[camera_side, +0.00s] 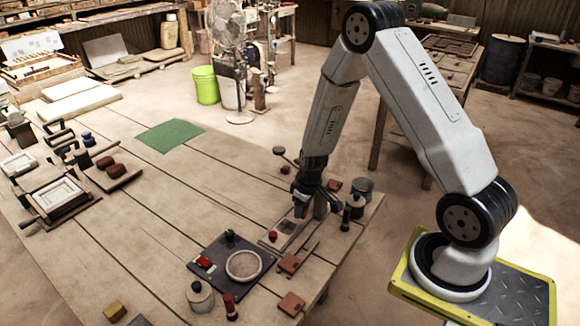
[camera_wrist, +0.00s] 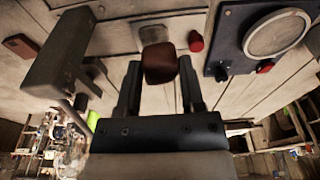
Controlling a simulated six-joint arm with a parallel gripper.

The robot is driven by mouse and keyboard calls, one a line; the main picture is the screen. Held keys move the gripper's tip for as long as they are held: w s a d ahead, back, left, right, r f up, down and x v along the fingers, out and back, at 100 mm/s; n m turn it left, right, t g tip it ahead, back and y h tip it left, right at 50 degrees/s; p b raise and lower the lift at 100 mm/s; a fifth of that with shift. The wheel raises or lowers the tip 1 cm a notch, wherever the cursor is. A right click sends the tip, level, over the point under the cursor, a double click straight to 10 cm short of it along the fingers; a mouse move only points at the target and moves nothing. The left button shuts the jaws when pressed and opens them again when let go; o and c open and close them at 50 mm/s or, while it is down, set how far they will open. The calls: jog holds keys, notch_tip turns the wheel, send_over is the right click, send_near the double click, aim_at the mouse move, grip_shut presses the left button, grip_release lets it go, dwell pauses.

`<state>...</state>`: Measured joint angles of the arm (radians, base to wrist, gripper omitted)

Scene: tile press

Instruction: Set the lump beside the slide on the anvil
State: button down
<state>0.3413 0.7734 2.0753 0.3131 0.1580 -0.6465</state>
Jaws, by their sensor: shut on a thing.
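My gripper (camera_side: 301,203) is over the near right end of the wooden bench. In the wrist view my gripper (camera_wrist: 160,72) is shut on a reddish-brown lump (camera_wrist: 159,59), with a finger on each side of it. In the side view I cannot make out the held lump. A pale slide with a dark recess and a red knob (camera_side: 273,236) lies just left of and below my gripper. In the wrist view, part of the slide (camera_wrist: 153,34) shows behind the lump, with the red knob (camera_wrist: 196,41) beside it. I cannot clearly tell the anvil apart.
A dark metal frame (camera_wrist: 60,65) stands close to my gripper in the wrist view. A dark plate with a round dish (camera_side: 243,265) lies nearby. Brown tiles (camera_side: 290,262) lie at the bench's edge. Two lumps (camera_side: 105,162) rest on a board at left. The mid-bench is largely clear.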

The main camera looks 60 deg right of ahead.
send_over(286, 226)
jog(key=shift+s+f, duration=0.2)
jog(key=shift+f, duration=1.35)
jog(key=shift+s+f, duration=0.2)
jog(key=shift+f, duration=1.3)
jog(key=shift+w+f, duration=0.15)
jog(key=shift+f, duration=0.1)
jog(key=shift+w+f, duration=0.1)
jog(key=shift+f, duration=1.45)
jog(key=shift+f, duration=0.15)
jog(key=shift+c, duration=1.1)
grip_release()
notch_tip(286, 226, up, 12)
jog(key=s, duration=0.2)
